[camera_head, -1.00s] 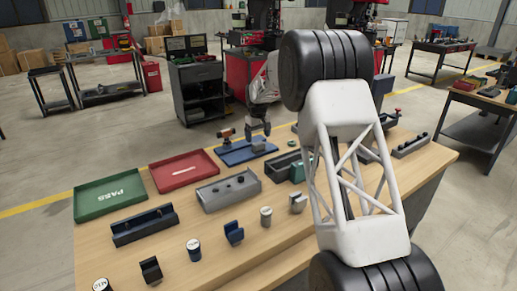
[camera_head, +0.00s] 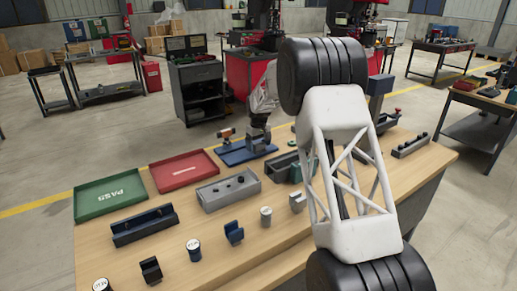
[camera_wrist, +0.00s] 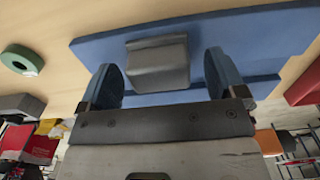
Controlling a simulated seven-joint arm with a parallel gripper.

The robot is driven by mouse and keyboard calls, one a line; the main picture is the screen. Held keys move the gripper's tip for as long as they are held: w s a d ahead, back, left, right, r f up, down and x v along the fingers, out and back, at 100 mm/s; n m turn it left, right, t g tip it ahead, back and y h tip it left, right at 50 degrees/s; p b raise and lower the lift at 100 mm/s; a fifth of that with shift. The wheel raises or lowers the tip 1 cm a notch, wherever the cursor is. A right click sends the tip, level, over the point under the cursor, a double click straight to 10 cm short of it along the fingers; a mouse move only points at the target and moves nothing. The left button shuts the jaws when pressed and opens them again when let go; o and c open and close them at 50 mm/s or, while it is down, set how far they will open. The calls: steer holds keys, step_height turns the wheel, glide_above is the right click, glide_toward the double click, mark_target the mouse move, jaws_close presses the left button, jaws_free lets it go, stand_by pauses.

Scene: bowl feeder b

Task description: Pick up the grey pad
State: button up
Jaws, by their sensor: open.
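A grey block with a rounded edge (camera_wrist: 158,64), the likely grey pad, sits on a blue plate (camera_wrist: 95,47) in the wrist view. My gripper (camera_wrist: 162,72) is open, one finger on each side of the block, with a visible gap at both sides. Whether the fingers are level with it in depth is hard to tell. In the head view my gripper (camera_head: 258,130) is low over the right part of the blue plate (camera_head: 232,157) and largely hides the block there.
A red tray (camera_head: 185,172), a green tray (camera_head: 110,196) and a grey fixture (camera_head: 228,192) are nearby. A green ring (camera_wrist: 22,60) lies beside the plate. Bare wood shows in front.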

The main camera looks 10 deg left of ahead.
mark_target(259, 143)
steer(key=c, duration=1)
steer(key=shift+r, duration=5.05)
